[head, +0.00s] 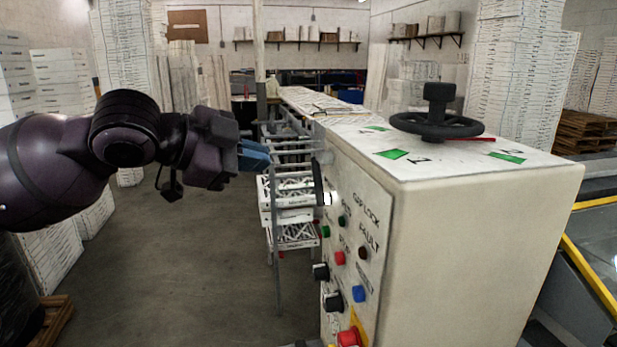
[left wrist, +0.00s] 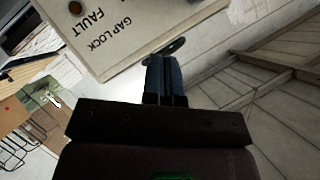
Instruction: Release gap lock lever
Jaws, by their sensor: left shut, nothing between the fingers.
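The gap lock lever (head: 318,182) is a dark, narrow handle standing roughly upright at the left edge of the machine's control panel (head: 370,250), near the GAP LOCK label. My left gripper (head: 262,156) has blue fingers and is in the air left of the lever, pointing toward it. In the left wrist view the shut fingers (left wrist: 164,62) overlap the near side of the dark lever (left wrist: 174,46); whether they touch it I cannot tell. Nothing shows between the fingers. My right gripper is in neither view.
The panel carries several buttons and knobs, with a red button (head: 349,337) on yellow at the bottom. A black handwheel (head: 437,126) stands on the machine top. A metal frame with boxed filters (head: 292,235) is behind the lever.

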